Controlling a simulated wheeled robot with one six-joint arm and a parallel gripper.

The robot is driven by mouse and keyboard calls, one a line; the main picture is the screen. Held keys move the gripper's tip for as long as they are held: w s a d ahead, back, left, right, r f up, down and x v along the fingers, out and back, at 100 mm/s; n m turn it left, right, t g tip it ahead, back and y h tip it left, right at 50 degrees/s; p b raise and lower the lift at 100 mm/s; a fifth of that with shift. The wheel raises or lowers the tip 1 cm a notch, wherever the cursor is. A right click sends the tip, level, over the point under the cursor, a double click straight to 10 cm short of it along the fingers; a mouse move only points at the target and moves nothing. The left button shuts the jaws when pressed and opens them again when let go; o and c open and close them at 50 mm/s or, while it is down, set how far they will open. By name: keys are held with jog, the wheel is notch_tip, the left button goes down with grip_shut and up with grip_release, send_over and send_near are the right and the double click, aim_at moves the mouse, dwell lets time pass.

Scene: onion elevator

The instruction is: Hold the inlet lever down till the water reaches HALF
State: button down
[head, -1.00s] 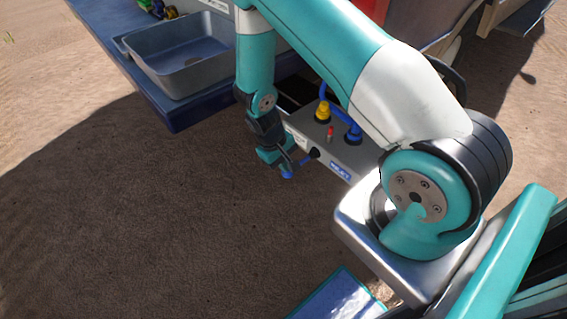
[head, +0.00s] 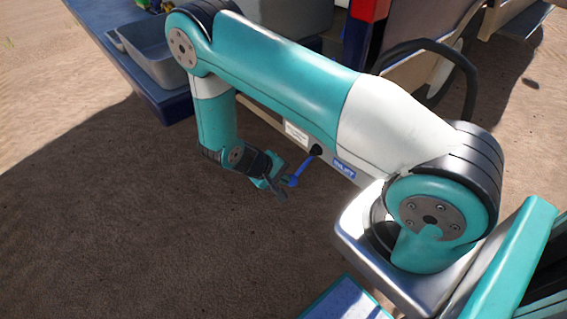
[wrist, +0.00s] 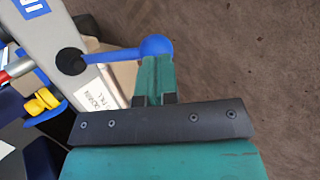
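The inlet lever (head: 301,170) is a blue rod with a ball end. It comes out of a black boot on the grey panel beside the blue label (head: 343,168) and slopes down in the head view. In the wrist view the lever (wrist: 115,56) runs across to its blue ball (wrist: 157,46). My gripper (head: 284,190) is at the ball end. In the wrist view the teal fingers of my gripper (wrist: 155,62) look shut together, with their tips against or very near the ball; exact contact is unclear. No water level or HALF mark shows.
The wrist view shows a red-tipped lever (wrist: 10,73) and a yellow knob (wrist: 42,101) on the panel. A grey basin (head: 150,50) stands on a blue bench at upper left. My arm covers much of the panel in the head view. Open sandy ground lies in front.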

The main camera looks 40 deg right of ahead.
jog(key=shift+s+d+f, duration=0.15)
jog(key=shift+f, duration=0.25)
dwell(2.9)
jog(key=p+v, duration=0.2)
jog(key=v, duration=1.2)
jog(key=shift+a, duration=0.6)
jog(key=s+a+r+n+t+y+p, duration=0.1)
jog(key=s+a+r+y+p, duration=0.2)
jog(key=r, duration=0.7)
jog(key=s+a+r+n+y+p, duration=0.2)
jog(key=s+a+r+y, duration=0.1)
jog(key=r, duration=0.8)
jog(key=s+a+r+n+t+y+p, duration=0.1)
jog(key=s+a+r+y+p, duration=0.2)
jog(key=r, duration=0.7)
jog(key=s+a+r+n+y+p, duration=0.2)
jog(key=s+r+n, duration=0.1)
jog(key=s+r, duration=0.5)
jog(key=shift+s+r+n+y, duration=0.3)
jog(key=shift+s+r, duration=0.1)
jog(key=shift+s, duration=0.6)
